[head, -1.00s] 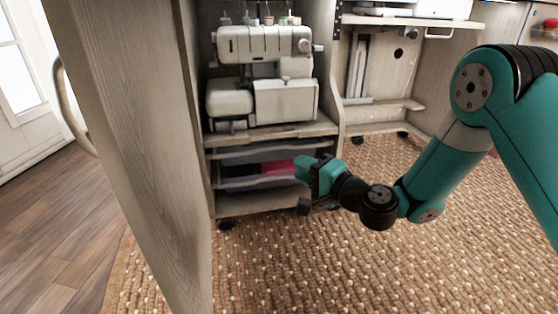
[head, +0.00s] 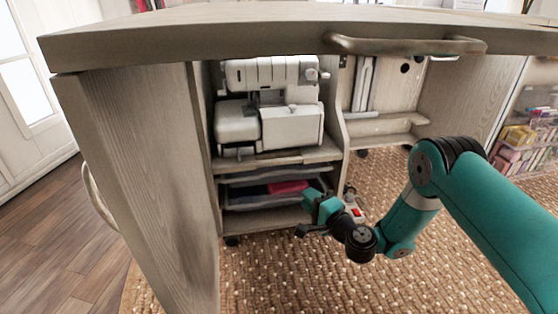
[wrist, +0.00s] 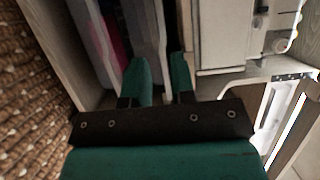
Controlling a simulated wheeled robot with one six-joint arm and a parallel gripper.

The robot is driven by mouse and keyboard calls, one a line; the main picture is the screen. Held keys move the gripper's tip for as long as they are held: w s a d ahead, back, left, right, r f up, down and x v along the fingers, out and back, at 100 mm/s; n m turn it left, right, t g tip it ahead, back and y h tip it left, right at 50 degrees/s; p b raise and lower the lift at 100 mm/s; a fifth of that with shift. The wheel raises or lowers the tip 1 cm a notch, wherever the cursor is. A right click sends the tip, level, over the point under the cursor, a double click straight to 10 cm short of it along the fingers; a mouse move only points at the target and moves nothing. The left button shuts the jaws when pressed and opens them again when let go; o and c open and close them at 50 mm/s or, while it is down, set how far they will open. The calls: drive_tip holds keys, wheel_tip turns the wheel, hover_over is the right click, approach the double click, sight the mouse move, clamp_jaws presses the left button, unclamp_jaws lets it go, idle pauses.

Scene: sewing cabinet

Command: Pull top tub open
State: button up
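The top tub (head: 270,174) is a pale, translucent grey tub just under the sewing machine's shelf. A lower tub (head: 262,204) sits beneath it, with dark and pink fabric showing. Both appear pushed in. My gripper (head: 308,207) is at the right front of the tubs. In the wrist view its two teal fingers (wrist: 161,68) are apart, pointing at the tub fronts, with the top tub (wrist: 148,28) ahead near the fingertips. I cannot tell whether a finger touches the tub's rim.
A white sewing machine (head: 268,127) stands on the shelf above the tubs. An open wooden cabinet door (head: 150,180) stands at left. A wooden top with a handle (head: 405,46) spans overhead. Woven rug (head: 300,285) covers the floor in front.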

sight(280, 174)
drive_tip(key=shift+a+r+p, duration=0.15)
drive_tip(key=shift+r+p, duration=0.2)
drive_tip(key=shift+p, duration=0.25)
drive_tip(key=shift+f+b+x, duration=0.15)
drive_tip(key=shift+b+x, duration=1.7)
drive_tip(key=shift+x, duration=1.8)
drive_tip(key=shift+f+b+x, duration=0.2)
drive_tip(key=shift+b+x, duration=1.65)
drive_tip(key=shift+x, duration=1.75)
drive_tip(key=shift+s, duration=0.1)
clamp_jaws()
